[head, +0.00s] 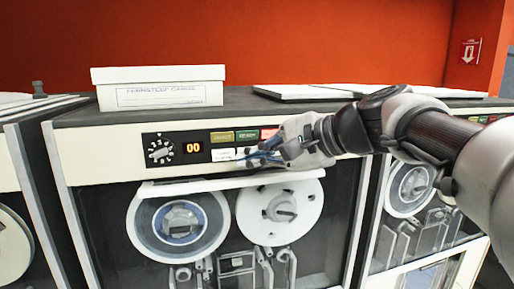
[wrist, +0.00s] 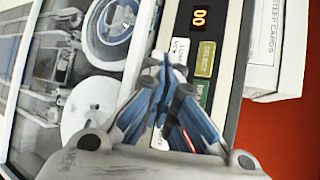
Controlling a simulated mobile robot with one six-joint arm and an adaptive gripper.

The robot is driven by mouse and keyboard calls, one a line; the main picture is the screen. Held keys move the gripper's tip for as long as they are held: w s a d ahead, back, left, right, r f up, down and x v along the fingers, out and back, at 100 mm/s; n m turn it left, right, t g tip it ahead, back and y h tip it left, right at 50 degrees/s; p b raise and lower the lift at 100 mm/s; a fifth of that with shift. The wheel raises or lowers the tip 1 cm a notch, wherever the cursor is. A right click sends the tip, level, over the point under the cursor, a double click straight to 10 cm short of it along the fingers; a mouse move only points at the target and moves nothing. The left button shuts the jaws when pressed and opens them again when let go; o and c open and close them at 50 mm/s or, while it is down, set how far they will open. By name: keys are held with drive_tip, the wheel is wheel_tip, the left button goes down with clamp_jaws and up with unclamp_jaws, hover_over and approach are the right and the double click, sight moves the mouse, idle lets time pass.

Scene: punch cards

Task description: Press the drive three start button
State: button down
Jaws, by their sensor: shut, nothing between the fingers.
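The middle tape drive's control panel (head: 180,163) has a dial, a lit "00" display (head: 193,148) and two rows of buttons. The upper row has an olive button (head: 222,136), a green button (head: 247,135) and a red one (head: 269,133). A white button (head: 222,155) is in the lower row; others there are partly hidden by my gripper (head: 256,157). I cannot read which one is start. In the wrist view my gripper (wrist: 160,70) is shut and empty, its tips beside the white button (wrist: 180,50). Contact cannot be told.
Two tape reels (head: 178,222) sit below the panel behind a clear front with a white top edge. A white card box (head: 158,88) stands on top of the drive at left. A similar drive (head: 408,190) stands at right, with another cabinet at far left.

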drive_tip(key=shift+w+a, duration=0.2)
drive_tip(key=shift+w, duration=0.35)
idle(1.1)
drive_tip(key=shift+w+a+p, duration=0.1)
drive_tip(key=shift+w+p, duration=0.2)
drive_tip(key=shift+w, duration=0.1)
drive_tip(key=shift+w+a+p, duration=0.15)
drive_tip(key=shift+w+p, duration=0.15)
drive_tip(key=shift+w, duration=0.2)
idle(0.8)
drive_tip(key=shift+s, duration=0.15)
drive_tip(key=shift+s+d+b, duration=0.3)
drive_tip(key=shift+s+b, duration=0.15)
drive_tip(key=shift+s, duration=0.35)
